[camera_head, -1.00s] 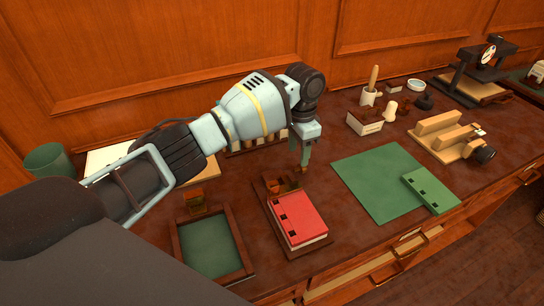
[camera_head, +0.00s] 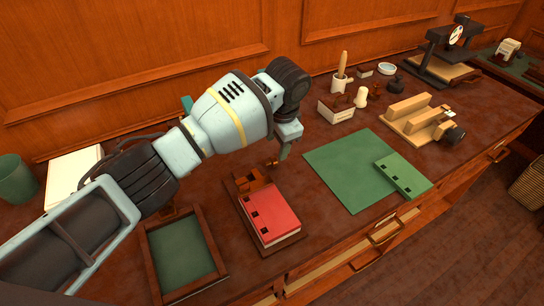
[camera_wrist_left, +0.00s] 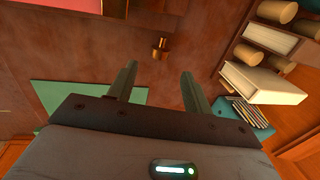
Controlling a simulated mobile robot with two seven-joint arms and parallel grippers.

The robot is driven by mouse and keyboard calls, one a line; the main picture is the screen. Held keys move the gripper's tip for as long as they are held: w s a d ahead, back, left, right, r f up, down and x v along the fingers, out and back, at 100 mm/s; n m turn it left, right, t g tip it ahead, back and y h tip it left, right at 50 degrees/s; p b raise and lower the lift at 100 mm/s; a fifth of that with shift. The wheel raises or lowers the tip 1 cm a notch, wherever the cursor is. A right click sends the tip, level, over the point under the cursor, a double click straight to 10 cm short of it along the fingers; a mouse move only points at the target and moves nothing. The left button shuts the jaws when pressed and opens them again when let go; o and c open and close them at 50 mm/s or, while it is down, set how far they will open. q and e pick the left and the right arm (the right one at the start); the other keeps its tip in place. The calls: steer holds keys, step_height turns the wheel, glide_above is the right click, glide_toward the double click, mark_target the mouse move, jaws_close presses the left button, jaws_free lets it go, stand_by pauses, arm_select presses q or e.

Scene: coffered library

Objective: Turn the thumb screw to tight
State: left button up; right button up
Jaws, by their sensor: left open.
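A small brass piece that looks like the thumb screw (camera_head: 272,163) stands at the back right corner of the wooden holder under the red book (camera_head: 270,214). In the left wrist view the brass screw (camera_wrist_left: 160,48) lies beyond the fingertips, roughly in line with the gap between them, apart from both. My left gripper (camera_head: 284,150) is just beside and above the screw in the head view. In the left wrist view its fingers (camera_wrist_left: 157,78) are spread and empty. Any tight marking is too small to read. My right gripper is out of view.
A wooden tray with green lining (camera_head: 182,252) sits left of the red book. A green mat (camera_head: 345,175) with a green block (camera_head: 403,175) lies to the right. A stamp box (camera_head: 335,112) and a wooden vise-like piece (camera_head: 420,122) stand farther right.

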mark_target(274, 158)
arm_select(q)
steer(key=f, duration=0.5)
steer(key=shift+w+a+f+b, duration=0.2)
steer(key=shift+w+a+b, duration=0.1)
steer(key=shift+w, duration=0.05)
steer(key=shift+w+f, duration=0.1)
steer(key=shift+f, duration=0.65)
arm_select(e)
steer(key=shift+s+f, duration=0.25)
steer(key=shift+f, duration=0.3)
